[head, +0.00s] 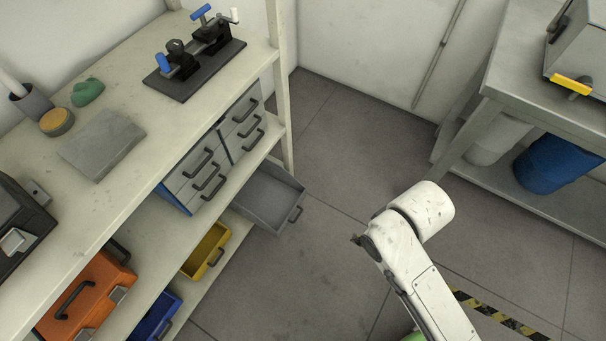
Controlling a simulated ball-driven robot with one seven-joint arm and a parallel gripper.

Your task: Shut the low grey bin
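The low grey bin (268,197) is on the lowest level of the shelving at the left, below the blue-sided drawer units. It is pulled out past the shelf edge, with its open top showing and its dark handle (296,214) facing the open floor. Its rear part is hidden under the shelf. My white arm reaches up from the bottom right over the floor, to the right of the bin and apart from it. My gripper is not visible in this view.
A yellow bin (206,250) and a blue bin (157,318) sit along the same low level. Grey-fronted drawers (241,117) with handles hang above the grey bin. A shelf post (284,90) stands just behind it. Floor (335,215) between bin and arm is clear.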

